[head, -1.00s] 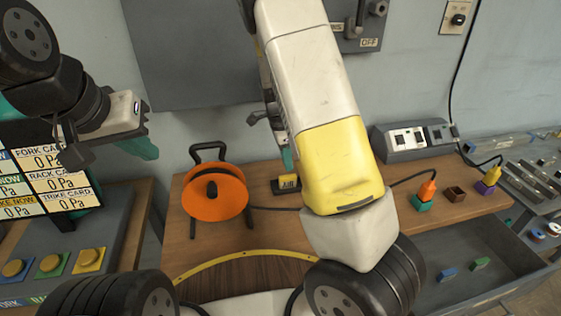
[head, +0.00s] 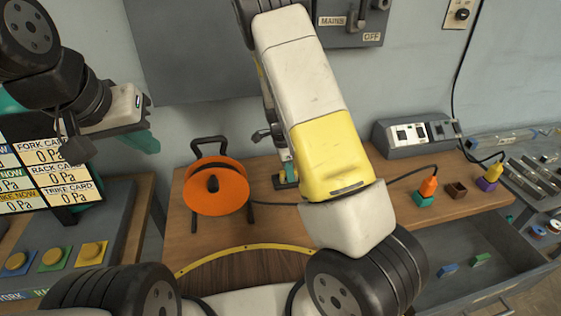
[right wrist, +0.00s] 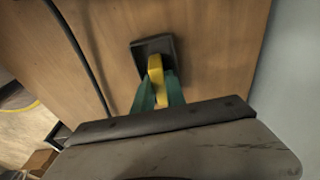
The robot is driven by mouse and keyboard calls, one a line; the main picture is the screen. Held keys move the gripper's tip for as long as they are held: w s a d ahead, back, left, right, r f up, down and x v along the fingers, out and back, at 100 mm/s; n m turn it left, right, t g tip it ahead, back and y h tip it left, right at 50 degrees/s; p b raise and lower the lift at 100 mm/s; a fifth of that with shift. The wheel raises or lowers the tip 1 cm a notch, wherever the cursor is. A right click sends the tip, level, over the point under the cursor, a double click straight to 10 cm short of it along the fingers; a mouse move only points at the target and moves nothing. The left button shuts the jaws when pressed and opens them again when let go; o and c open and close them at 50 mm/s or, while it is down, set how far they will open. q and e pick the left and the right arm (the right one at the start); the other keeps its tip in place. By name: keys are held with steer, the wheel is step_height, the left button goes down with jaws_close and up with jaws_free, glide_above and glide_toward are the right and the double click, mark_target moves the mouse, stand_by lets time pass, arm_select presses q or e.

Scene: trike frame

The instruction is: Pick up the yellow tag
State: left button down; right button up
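The yellow tag (right wrist: 156,70) stands in a small dark square base (right wrist: 150,46) on the wooden bench, as the right wrist view shows. My right gripper (right wrist: 160,90) has its green fingers on both sides of the tag, with no clear gap left, so it looks shut on it. The tag seems still in its base. In the head view my right gripper (head: 289,175) is down at the bench and hides most of the tag. My left gripper (head: 108,146) is open and empty at the left, in front of the pressure display.
An orange cable reel (head: 216,187) stands left of my right gripper. A dark cable runs along the bench beside the base. Orange and yellow plugs in coloured blocks (head: 426,190) stand right. A grey drawer (head: 455,250) is open at the front right.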

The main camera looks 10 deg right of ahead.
jaws_close()
